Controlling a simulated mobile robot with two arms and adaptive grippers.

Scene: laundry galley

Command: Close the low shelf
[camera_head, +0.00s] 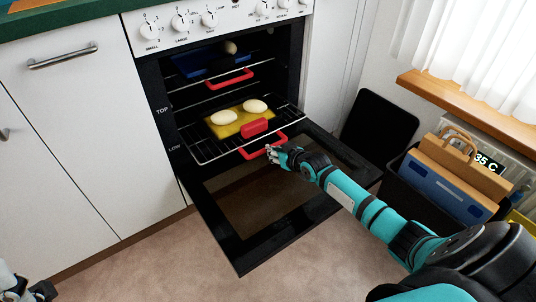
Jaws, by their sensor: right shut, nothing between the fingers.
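The low shelf (209,157) is a wire rack at the LOW mark in the oven, slid partly out over the open door. It has a red front handle (248,154). A yellow tray (226,121) with a red grip and two pale oval pieces lies on it. My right gripper (272,152) is shut and empty at the right part of the red handle; whether it touches is unclear. My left gripper (38,292) shows only in part at the bottom left corner, and its finger state is unclear.
The oven door (270,207) hangs open and low under my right arm. An upper rack with a red handle (230,79) holds a blue tray (195,62). A dark bin (405,178) with bags and a black panel (378,126) stand at the right. The floor at front left is clear.

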